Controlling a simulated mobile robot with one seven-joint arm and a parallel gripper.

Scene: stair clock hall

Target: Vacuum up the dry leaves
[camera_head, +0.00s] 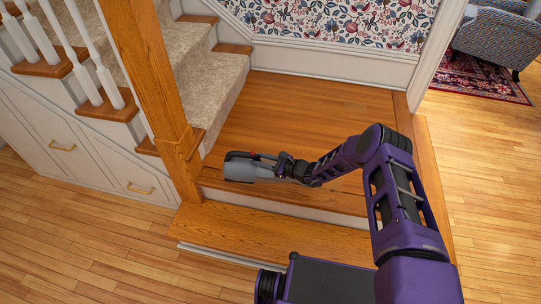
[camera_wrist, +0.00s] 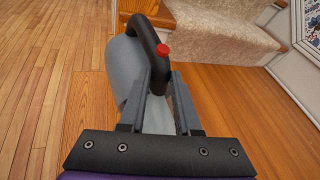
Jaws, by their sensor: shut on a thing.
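My gripper (camera_head: 283,166) is over the wooden landing, shut on the black handle of a grey handheld vacuum (camera_head: 240,169). In the wrist view the vacuum's grey body (camera_wrist: 124,72) and black looped handle (camera_wrist: 137,30) with a red button show between my gripper's fingers (camera_wrist: 161,92). The vacuum points left, toward the newel post. Its nozzle end is hidden or too small to tell, and I cannot tell whether it touches the floor. I cannot make out any dry leaves in either view.
A wooden newel post (camera_head: 158,90) stands just left of the vacuum. Carpeted stairs (camera_head: 190,75) rise behind it. A wooden step (camera_head: 265,228) drops from the landing (camera_head: 300,108) toward me. An armchair (camera_head: 497,38) and rug (camera_head: 480,80) are far right.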

